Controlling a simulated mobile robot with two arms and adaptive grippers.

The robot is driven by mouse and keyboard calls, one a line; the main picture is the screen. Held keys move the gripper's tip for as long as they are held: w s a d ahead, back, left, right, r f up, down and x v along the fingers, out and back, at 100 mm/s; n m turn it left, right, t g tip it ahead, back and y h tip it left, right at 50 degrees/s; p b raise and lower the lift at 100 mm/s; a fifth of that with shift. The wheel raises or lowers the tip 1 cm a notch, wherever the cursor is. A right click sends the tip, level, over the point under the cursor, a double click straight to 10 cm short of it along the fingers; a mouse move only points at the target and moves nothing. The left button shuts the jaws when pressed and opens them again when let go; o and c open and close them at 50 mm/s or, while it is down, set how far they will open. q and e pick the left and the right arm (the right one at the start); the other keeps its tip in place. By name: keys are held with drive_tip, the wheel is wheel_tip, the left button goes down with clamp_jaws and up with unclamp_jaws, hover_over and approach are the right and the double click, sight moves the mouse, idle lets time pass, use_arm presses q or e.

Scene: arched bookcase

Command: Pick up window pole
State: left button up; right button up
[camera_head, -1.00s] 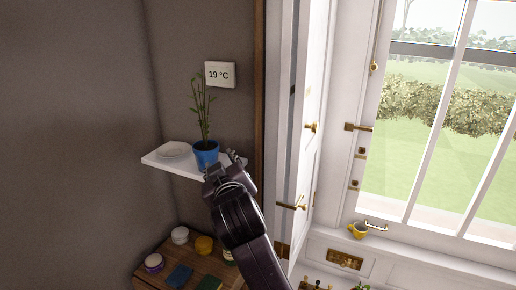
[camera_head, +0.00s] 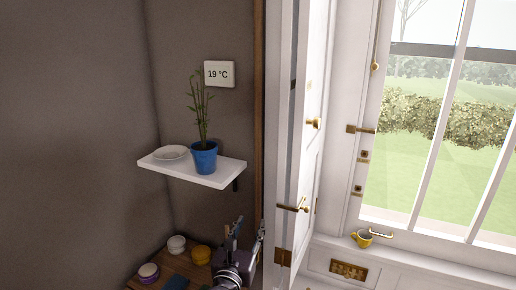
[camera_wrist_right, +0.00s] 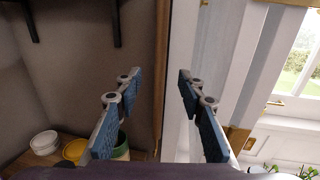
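I cannot clearly make out a window pole. A thin vertical rod with a brass end (camera_head: 376,45) shows beside the window in the head view, but I cannot tell whether it is the pole. My right gripper (camera_head: 250,229) is low in the head view, below the white wall shelf and left of the white door panel. In the right wrist view its two blue-padded fingers (camera_wrist_right: 158,85) are spread apart with nothing between them. My left gripper is not in view.
The white shelf (camera_head: 220,176) holds a blue plant pot (camera_head: 204,158) and a dish (camera_head: 171,152). Below, jars (camera_head: 201,254) stand on a wooden surface (camera_head: 190,268). The white panel (camera_head: 309,165) has protruding brass handles.

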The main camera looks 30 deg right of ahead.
sight(257, 208)
drive_tip(key=p+x, duration=0.1)
drive_tip(key=x, duration=0.6)
drive_tip(key=shift+w+d+f+p, duration=0.15)
drive_tip(key=shift+w+d+p, duration=0.1)
drive_tip(key=shift+w+p, duration=0.05)
drive_tip(key=shift+c, duration=0.3)
clamp_jaws()
